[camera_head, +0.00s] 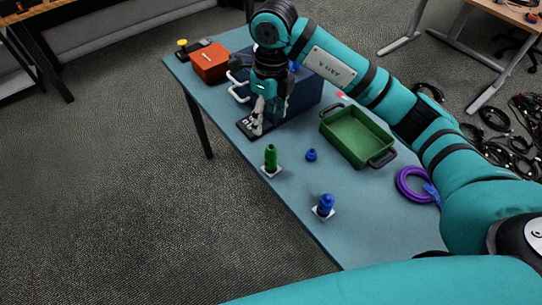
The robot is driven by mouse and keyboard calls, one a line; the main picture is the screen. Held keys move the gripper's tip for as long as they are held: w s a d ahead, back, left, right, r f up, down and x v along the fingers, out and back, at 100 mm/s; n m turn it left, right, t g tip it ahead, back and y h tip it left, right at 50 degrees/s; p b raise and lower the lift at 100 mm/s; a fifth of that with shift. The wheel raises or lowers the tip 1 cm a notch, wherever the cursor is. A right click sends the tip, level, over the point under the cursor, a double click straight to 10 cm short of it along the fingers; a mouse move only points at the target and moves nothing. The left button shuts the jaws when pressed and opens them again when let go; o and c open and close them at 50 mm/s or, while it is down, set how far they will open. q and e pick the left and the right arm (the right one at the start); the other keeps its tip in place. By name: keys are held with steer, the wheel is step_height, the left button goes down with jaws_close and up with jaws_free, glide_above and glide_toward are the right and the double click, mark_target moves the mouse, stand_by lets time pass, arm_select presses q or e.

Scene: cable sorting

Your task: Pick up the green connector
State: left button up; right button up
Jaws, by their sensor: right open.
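The green connector (271,155) stands upright on a small white base near the table's left edge. My right gripper (264,120) hangs pointing down, behind and slightly left of the green connector in the picture. It is open, apart from the connector, with nothing seen between its fingers. My left gripper does not show.
A dark blue box (304,96) stands close behind my right gripper, and a black plate (246,125) lies beneath it. A green tray (345,145), a blue connector (326,205), a small blue piece (311,155) and a purple cable coil (402,187) lie to the right.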

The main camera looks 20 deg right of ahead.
mark_target(272, 157)
steer(key=shift+h, duration=0.4)
steer(key=f, duration=0.3)
steer(key=d+f+p, duration=0.1)
steer(key=f, duration=0.6)
steer(key=shift+w+d+f+p, duration=0.1)
steer(key=shift+d+f+p, duration=0.1)
steer(key=shift+f+p, duration=0.15)
steer(key=shift+a+f+p, duration=0.2)
steer(key=shift+f+p, duration=0.4)
steer(key=shift+f, duration=2.45)
jaws_close()
